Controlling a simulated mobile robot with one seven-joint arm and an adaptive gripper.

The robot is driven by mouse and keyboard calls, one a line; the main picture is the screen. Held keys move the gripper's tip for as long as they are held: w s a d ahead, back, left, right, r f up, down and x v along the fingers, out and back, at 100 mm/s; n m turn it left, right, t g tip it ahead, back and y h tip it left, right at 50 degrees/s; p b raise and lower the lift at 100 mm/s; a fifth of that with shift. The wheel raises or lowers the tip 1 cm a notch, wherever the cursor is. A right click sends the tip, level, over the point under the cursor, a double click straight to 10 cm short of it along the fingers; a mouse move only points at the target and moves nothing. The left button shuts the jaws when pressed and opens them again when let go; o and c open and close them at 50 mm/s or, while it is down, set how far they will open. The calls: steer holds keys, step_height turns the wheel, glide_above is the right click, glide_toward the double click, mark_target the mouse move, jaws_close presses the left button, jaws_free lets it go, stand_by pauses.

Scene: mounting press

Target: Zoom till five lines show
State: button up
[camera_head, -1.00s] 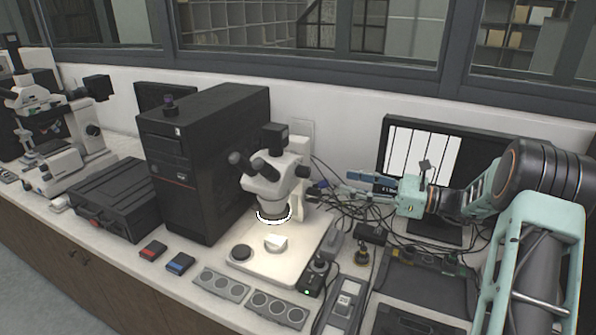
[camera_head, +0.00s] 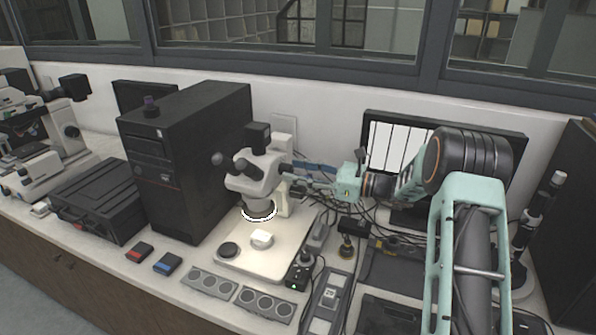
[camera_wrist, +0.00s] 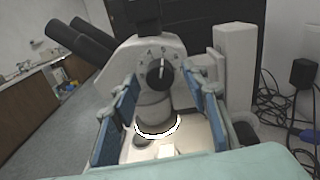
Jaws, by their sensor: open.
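A white stereo microscope (camera_head: 257,178) stands on its lit base with a bright ring light under the head. In the wrist view, its dark round side knob (camera_wrist: 160,73), with a pale pointer line and markings around it, faces me. My gripper (camera_head: 295,174) is at the microscope's right side. In the wrist view, my gripper (camera_wrist: 164,95) is open, its blue pads left and right of the knob's line, empty and apart from it. The monitor (camera_head: 381,146) shows a white picture with several dark vertical lines; my arm hides part of its screen.
A black computer tower (camera_head: 185,165) stands left of the microscope. A pale sample (camera_head: 262,239) lies on the lit base (camera_head: 240,262). Cables, a small joystick box (camera_head: 299,277) and grey trays (camera_head: 208,282) crowd the bench to the right and front.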

steer(key=shift+c, duration=0.7)
jaws_close()
steer(key=shift+f+b, duration=0.1)
steer(key=shift+b, duration=0.25)
steer(key=shift+f+n+b, duration=0.15)
steer(key=shift+n+b, duration=0.35)
steer(key=shift+b, duration=0.25)
steer(key=n+b, duration=0.2)
steer(key=b, duration=0.1)
steer(key=shift+f, duration=0.1)
steer(key=n+b, duration=0.3)
steer(key=b, duration=0.1)
steer(key=shift+r+n+b, duration=0.2)
steer(key=shift+n+b, duration=0.6)
steer(key=shift+b, duration=0.35)
steer(key=shift+r, duration=0.1)
